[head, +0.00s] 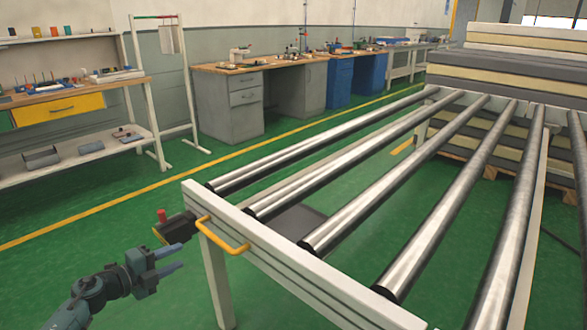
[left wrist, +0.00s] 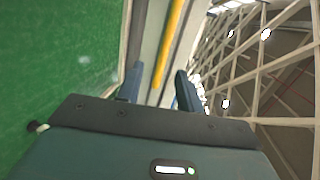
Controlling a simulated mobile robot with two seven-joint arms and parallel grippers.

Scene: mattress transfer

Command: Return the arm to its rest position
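My left gripper (head: 176,258) is at the lower left of the head view, just left of the roller table's near corner. Its two fingers are apart with nothing between them. The left wrist view also shows the open fingers (left wrist: 160,88), with a yellow bar (left wrist: 172,42) beyond them. The yellow handle (head: 222,236) is on the white end rail of the roller table (head: 290,258), right of my gripper and apart from it in the head view. My right gripper is not in view.
A dark box with a red knob (head: 162,215) sits by the table corner, close above my left gripper. Stacked mattresses (head: 510,72) stand at the back right. Workbenches (head: 240,95) line the wall. Green floor (head: 110,235) is clear at the left.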

